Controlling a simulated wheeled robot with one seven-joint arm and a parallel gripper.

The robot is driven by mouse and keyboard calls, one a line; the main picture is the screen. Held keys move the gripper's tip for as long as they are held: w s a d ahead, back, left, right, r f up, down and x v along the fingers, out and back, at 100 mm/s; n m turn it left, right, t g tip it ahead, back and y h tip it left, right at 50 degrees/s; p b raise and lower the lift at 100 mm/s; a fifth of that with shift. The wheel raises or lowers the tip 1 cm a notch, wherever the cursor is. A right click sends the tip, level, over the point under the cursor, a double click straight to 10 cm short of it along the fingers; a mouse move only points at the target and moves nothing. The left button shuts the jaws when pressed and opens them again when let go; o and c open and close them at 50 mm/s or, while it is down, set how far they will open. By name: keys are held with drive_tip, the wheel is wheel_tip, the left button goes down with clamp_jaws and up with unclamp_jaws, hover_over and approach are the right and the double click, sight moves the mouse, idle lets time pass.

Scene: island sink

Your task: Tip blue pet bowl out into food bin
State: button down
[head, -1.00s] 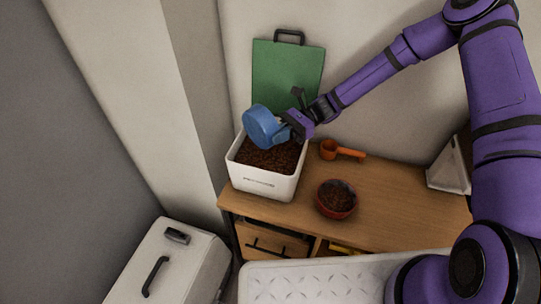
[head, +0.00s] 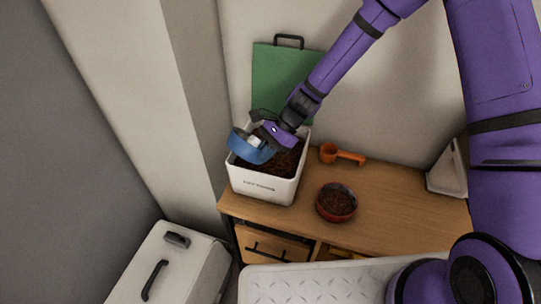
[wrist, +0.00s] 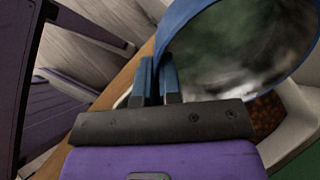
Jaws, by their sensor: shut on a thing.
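The blue pet bowl (head: 246,148) is over the left part of the food bin (head: 258,185), a white open box full of brown kibble. My gripper (head: 266,138) is shut on the bowl's rim from the right. In the wrist view the gripper fingers (wrist: 160,82) pinch the blue rim, and the bowl (wrist: 235,50) shows a shiny grey inside with no kibble visible. In the head view part of the pale inside shows past the gripper. The bin's kibble (wrist: 268,115) shows below the bowl in the wrist view.
A red bowl of kibble (head: 337,202) and an orange scoop (head: 342,154) are on the wooden counter (head: 395,205) right of the bin. A green board (head: 285,75) stands behind the bin. A white lidded container (head: 170,265) is at lower left.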

drive_tip(key=shift+s+a+f+t+h, duration=0.35)
drive_tip(key=shift+a+t+h, duration=0.1)
drive_tip(key=shift+h, duration=0.15)
drive_tip(key=shift+s+a+r+t+h+b, duration=0.2)
drive_tip(key=shift+s+a+t+h+b, duration=0.3)
drive_tip(key=shift+a+h, duration=0.15)
drive_tip(key=shift+s+a+r+t+h+b, duration=0.25)
drive_tip(key=shift+s+a+t+h+b, duration=0.2)
drive_tip(key=shift+s+a+h, duration=0.15)
drive_tip(key=shift+s+a+r+t+h+b, duration=0.2)
drive_tip(key=shift+s+a+t+h+b, duration=0.3)
drive_tip(key=shift+a, duration=0.2)
drive_tip(key=shift+a+h, duration=0.15)
drive_tip(key=shift+h, duration=0.1)
drive_tip(key=shift+s+a+f+n+t+h+b, duration=0.3)
drive_tip(key=shift+s+a+f+t+h+b, duration=0.3)
drive_tip(key=shift+b, duration=0.25)
drive_tip(key=shift+a+h, duration=0.1)
drive_tip(key=shift+h, duration=0.2)
drive_tip(key=shift+s, duration=0.1)
